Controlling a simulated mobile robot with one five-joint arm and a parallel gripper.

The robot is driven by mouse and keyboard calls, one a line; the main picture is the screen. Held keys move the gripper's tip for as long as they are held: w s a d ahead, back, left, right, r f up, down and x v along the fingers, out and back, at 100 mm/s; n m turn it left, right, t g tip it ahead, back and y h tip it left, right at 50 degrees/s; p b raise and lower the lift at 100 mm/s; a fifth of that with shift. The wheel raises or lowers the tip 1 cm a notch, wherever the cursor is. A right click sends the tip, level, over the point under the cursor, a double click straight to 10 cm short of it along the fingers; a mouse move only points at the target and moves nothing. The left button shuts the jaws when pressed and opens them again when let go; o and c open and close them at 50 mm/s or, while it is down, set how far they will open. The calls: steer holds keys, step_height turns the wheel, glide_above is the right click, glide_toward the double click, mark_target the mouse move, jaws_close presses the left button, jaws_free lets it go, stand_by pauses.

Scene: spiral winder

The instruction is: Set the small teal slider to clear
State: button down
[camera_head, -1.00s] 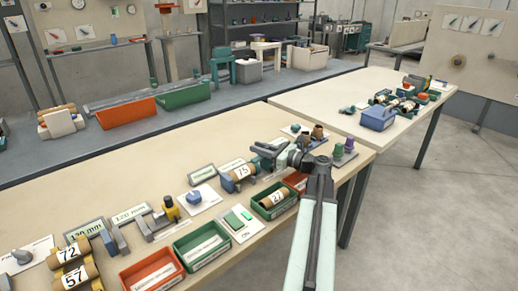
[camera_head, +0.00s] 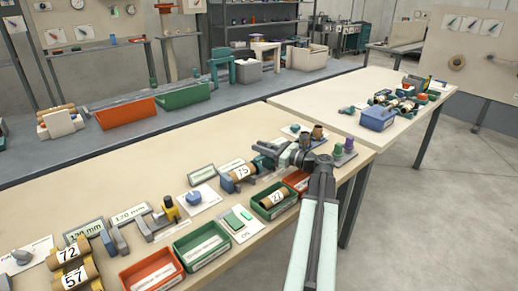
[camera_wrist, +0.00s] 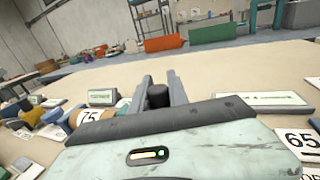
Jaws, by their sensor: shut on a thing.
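My gripper (camera_wrist: 159,92) shows in the wrist view with its two grey fingers closed around a small black knob-like piece (camera_wrist: 158,97). I cannot tell whether this piece belongs to the teal slider. In the head view my gripper reaches left over the far right part of the near table, beside a paper roll marked 75 (camera_head: 239,172). A teal part (camera_wrist: 123,105) sits at the end of that roll, left of the fingers in the wrist view. The slider and its clear mark cannot be made out; my arm hides part of this area.
A card with green blocks (camera_head: 240,222) lies nearer the front. A brown cup (camera_head: 318,132) and a purple-topped piece (camera_head: 349,143) stand at the right edge.

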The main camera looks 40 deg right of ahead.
steer(key=shift+s+d, duration=0.1)
steer(key=shift+d, duration=0.15)
steer(key=c, duration=1.3)
jaws_free()
steer(key=shift+d+f, duration=0.1)
steer(key=shift+o, duration=0.2)
steer(key=v, duration=0.7)
steer(key=shift+s, duration=0.4)
